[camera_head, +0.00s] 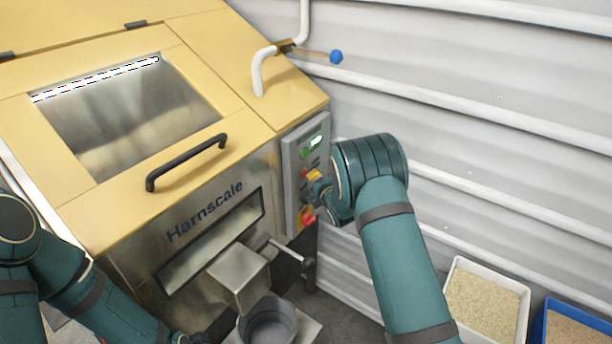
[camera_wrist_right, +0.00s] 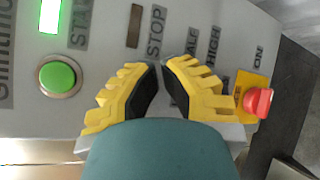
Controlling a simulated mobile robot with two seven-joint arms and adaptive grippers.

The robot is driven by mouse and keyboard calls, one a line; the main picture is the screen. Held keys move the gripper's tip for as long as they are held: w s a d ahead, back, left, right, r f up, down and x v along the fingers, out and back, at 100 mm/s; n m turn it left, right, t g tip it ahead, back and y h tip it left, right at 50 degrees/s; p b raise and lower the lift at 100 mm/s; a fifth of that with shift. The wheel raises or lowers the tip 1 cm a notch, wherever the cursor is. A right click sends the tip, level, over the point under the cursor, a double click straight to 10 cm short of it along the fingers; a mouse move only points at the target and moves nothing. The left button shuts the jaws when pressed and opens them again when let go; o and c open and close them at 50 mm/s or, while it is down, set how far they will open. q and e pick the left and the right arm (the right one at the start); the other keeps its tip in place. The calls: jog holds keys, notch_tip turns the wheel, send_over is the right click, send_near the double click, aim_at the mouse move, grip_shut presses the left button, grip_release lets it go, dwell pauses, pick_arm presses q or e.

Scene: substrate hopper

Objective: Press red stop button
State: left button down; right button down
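The grey control panel (camera_head: 292,176) is on the right side of the Harnscale machine. My right gripper (camera_head: 316,188) is at its face, yellow fingers toward the panel. In the right wrist view the right gripper (camera_wrist_right: 160,64) has its fingertips drawn together, just below the STOP label (camera_wrist_right: 157,30), with nothing visible between them. A small red button (camera_head: 303,174) shows beside the fingers in the head view. In the wrist view the spot under the STOP label is hidden by the fingers. I cannot tell whether they touch the panel. My left arm is at the lower left; its fingers are out of sight.
A green START button (camera_wrist_right: 58,77) is left of the fingers. A red knob (camera_wrist_right: 258,102) on a yellow plate is to their right. A blue-tipped lever (camera_head: 336,57) sticks out above. A metal container (camera_head: 268,327) stands below the spout. Grain trays (camera_head: 452,287) are at lower right.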

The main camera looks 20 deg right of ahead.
jog(key=shift+w+a+b, duration=0.25)
jog(key=shift+w+b, duration=0.05)
jog(key=shift+s+d, duration=0.15)
dwell(0.6)
jog(key=shift+s+d, duration=0.4)
jog(key=shift+s, duration=0.15)
jog(key=shift+d, duration=0.1)
jog(key=s+d, duration=0.1)
jog(key=s, duration=0.1)
jog(key=s+d+b, duration=0.1)
jog(key=d, duration=0.1)
jog(key=shift+s, duration=0.4)
dwell(0.4)
